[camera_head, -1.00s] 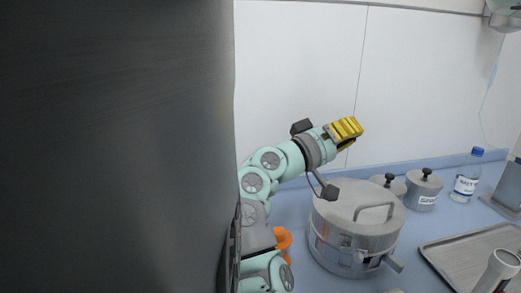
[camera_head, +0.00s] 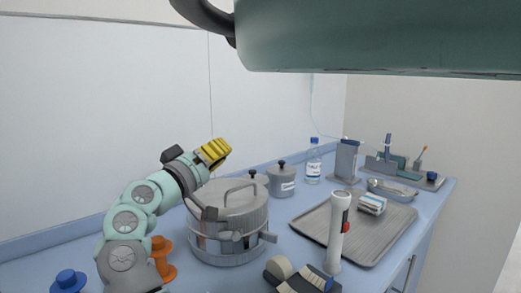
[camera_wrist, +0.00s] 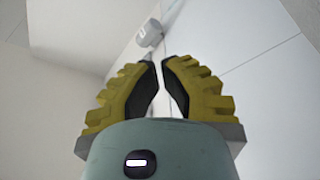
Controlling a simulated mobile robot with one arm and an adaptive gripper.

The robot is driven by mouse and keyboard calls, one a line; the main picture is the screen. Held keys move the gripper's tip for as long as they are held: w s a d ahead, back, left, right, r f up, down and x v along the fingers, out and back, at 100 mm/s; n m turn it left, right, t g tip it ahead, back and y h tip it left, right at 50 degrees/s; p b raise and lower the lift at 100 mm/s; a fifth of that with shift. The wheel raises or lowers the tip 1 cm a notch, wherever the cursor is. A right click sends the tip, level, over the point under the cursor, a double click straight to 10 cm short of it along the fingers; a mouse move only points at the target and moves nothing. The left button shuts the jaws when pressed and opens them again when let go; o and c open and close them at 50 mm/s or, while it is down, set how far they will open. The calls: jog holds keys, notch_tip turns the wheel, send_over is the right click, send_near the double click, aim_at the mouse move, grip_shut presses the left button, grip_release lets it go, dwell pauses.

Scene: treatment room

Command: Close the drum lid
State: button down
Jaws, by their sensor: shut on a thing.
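The metal drum (camera_head: 228,240) stands on the blue counter in the head view. Its round lid (camera_head: 228,198) lies over the drum's top and looks about level, with a bar handle (camera_head: 240,186) on it. I cannot tell whether it is fully seated. My gripper (camera_head: 218,151) is above and behind the lid in the picture, apart from its handle. In the wrist view its yellow fingers (camera_wrist: 160,78) are close together with a narrow gap, and I see no thing between them. The drum is not in the wrist view.
A lidded grey pot (camera_head: 281,183), a bottle (camera_head: 313,163) and a grey tray (camera_head: 318,222) are right of the drum. A white flashlight (camera_head: 337,230) stands in front. A large dark-green shape (camera_head: 380,40) fills the upper right. The wall is close behind.

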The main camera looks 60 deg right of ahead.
jog(key=shift+a, duration=0.1)
jog(key=v, duration=1.1)
jog(key=shift+a+f, duration=0.15)
jog(key=shift+a, duration=0.2)
